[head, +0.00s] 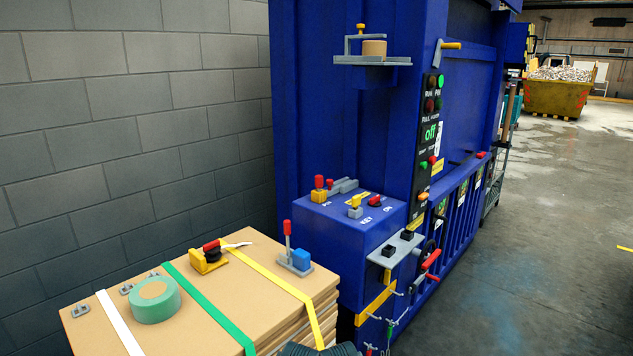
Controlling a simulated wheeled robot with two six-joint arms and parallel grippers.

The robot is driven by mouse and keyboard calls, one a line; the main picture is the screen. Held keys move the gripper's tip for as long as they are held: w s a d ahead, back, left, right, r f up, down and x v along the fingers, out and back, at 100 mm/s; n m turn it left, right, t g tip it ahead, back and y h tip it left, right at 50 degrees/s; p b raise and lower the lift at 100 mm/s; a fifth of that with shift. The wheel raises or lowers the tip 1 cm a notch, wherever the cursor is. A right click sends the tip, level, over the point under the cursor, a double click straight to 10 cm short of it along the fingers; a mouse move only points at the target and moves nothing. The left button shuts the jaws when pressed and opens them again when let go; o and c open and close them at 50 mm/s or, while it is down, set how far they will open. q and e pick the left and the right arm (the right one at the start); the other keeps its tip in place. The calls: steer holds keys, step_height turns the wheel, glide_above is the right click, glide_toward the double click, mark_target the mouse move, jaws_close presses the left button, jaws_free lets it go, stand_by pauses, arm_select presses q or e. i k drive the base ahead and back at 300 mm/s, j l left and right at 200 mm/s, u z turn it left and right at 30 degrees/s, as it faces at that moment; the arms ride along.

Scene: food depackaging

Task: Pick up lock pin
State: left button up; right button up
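I cannot tell for certain which item is the lock pin. Small items (389,334) with a green part hang from hooks low on the front of the blue machine (320,100), partly cut off by the bottom edge. A red-handled piece (431,260) sits by a grey bracket (396,248) on the machine's side. Red and yellow knobbed pieces stand on the blue box (350,220) in front of the machine. Neither of my grippers is in view.
A cardboard stack (150,265) at lower left carries green tape (155,300), a yellow-and-red tool (208,257) and a red-handled lever tool (295,258). A grey shelf (372,61) holds a tan roll. Concrete floor (540,230) at right is clear. A yellow skip (555,97) stands far back.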

mark_target(319, 179)
steer(key=i+l+u, duration=0.1)
steer(key=l, duration=0.3)
steer(key=i+l+z, duration=0.15)
steer(key=i+l, duration=1.4)
steer(key=l, duration=0.1)
